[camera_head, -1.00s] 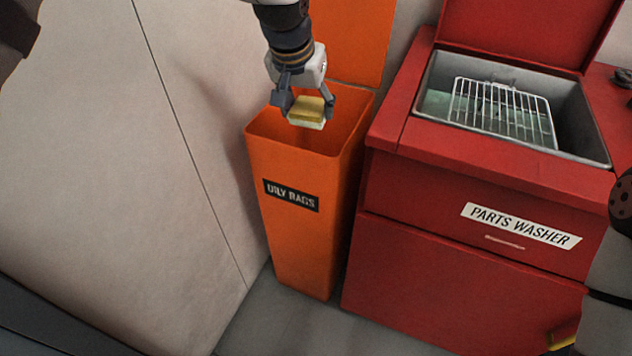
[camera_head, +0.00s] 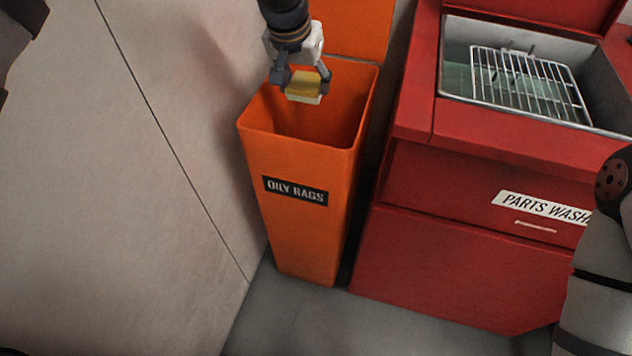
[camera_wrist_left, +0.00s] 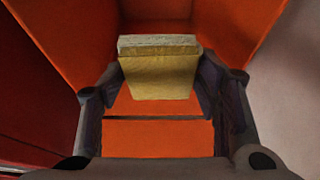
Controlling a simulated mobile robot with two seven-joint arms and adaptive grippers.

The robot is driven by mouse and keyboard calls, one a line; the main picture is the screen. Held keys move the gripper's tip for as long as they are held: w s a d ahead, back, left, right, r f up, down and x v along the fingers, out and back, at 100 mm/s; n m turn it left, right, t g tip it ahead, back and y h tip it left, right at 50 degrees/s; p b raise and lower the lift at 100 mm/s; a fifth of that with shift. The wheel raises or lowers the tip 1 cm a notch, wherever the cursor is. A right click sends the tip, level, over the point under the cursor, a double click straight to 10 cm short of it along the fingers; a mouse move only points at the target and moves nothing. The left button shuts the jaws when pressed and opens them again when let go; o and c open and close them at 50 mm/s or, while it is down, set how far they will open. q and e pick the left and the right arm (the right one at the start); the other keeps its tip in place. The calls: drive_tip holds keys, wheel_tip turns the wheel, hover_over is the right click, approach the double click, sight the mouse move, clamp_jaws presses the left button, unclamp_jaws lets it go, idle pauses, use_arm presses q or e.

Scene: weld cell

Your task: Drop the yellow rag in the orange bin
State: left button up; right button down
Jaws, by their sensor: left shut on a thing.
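The yellow rag (camera_head: 304,85) is a small folded block with a pale lower edge. My left gripper (camera_head: 301,84) is shut on it and holds it over the open mouth of the orange bin (camera_head: 300,155), towards the back. In the left wrist view the rag (camera_wrist_left: 160,72) sits between the two fingers, with the bin's orange walls (camera_wrist_left: 235,25) around it. The bin is tall, tapered and labelled OILY RAGS; its bottom inside is hidden. My right gripper is out of view; only a piece of my right arm shows at the right edge.
A red parts washer (camera_head: 470,240) stands just right of the bin, its lid raised and a wire rack (camera_head: 530,80) in its basin. A pale wall (camera_head: 120,200) is close on the left. Grey floor (camera_head: 300,325) shows in front.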

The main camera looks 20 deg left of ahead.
use_arm(q)
drive_tip(key=shift+f, duration=0.6)
drive_tip(key=shift+r, duration=0.1)
drive_tip(key=o, duration=1.2)
drive_tip(key=shift+r, duration=0.1)
drive_tip(key=v, duration=1.1)
drive_tip(key=shift+s+r, duration=0.15)
drive_tip(key=shift+r, duration=0.25)
